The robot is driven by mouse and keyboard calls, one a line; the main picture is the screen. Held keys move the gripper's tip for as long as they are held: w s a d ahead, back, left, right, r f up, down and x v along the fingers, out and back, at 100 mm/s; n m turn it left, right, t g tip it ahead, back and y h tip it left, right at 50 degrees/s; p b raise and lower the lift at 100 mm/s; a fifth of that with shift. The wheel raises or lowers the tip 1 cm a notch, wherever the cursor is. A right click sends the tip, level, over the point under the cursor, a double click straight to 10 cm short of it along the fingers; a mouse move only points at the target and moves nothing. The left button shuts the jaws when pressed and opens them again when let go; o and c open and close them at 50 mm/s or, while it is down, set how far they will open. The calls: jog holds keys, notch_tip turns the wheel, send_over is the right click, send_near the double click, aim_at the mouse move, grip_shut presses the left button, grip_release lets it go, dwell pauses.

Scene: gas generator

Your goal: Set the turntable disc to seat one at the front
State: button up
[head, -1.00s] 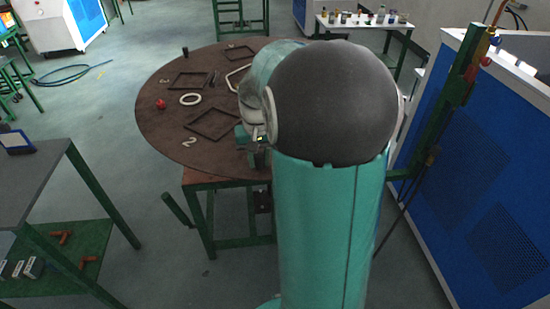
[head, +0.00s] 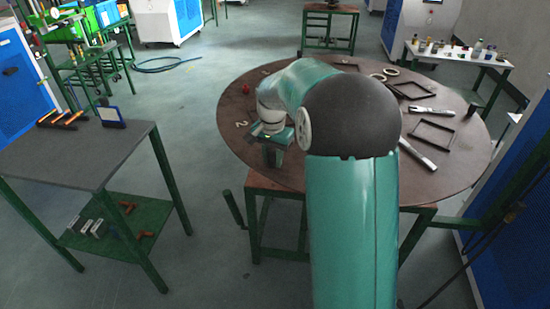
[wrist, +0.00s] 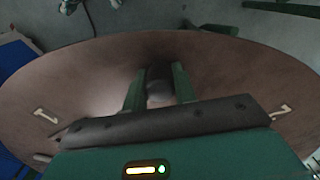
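The brown round turntable disc (head: 462,160) lies on a green-legged stand. A pale number 2 (head: 241,124) marks its left rim. In the wrist view the number 2 (wrist: 45,115) is on the left and a number 1 (wrist: 281,111) on the right; my arm hides the 1 in the head view. My gripper (head: 272,152) is at the near-left rim, between these two numbers. In the wrist view its green fingers stand on either side of a grey rounded peg (wrist: 158,84) and appear to touch it. The peg's base is hidden.
A red ball (head: 246,88), pale rings (head: 390,72), dark square frames (head: 434,134), wrenches (head: 418,155) and a dark peg (head: 473,109) are on the disc. A grey-topped table (head: 85,145) stands left. A blue cabinet (head: 515,235) is close on the right.

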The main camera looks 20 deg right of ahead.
jog(key=o, duration=0.4)
jog(key=shift+c, duration=0.2)
jog(key=shift+r, duration=0.1)
notch_tip(320, 180, up, 14)
jog(key=shift+f, duration=0.2)
jog(key=s+a+r+n+t, duration=0.1)
jog(key=s+a+r+n, duration=0.1)
jog(key=s+a, duration=0.35)
jog(key=s+a+r+n+t, duration=0.2)
jog(key=s+n, duration=0.1)
jog(key=s, duration=0.5)
jog(key=s+a+f+n+t, duration=0.1)
jog(key=s+a+f+n, duration=0.1)
jog(key=s, duration=0.4)
jog(key=s+a+f+n+t, duration=0.1)
jog(key=s+a+f+n, duration=0.2)
jog(key=s, duration=0.4)
jog(key=shift+s+f+t, duration=0.25)
jog(key=shift+f+t, duration=0.05)
jog(key=shift+f, duration=0.45)
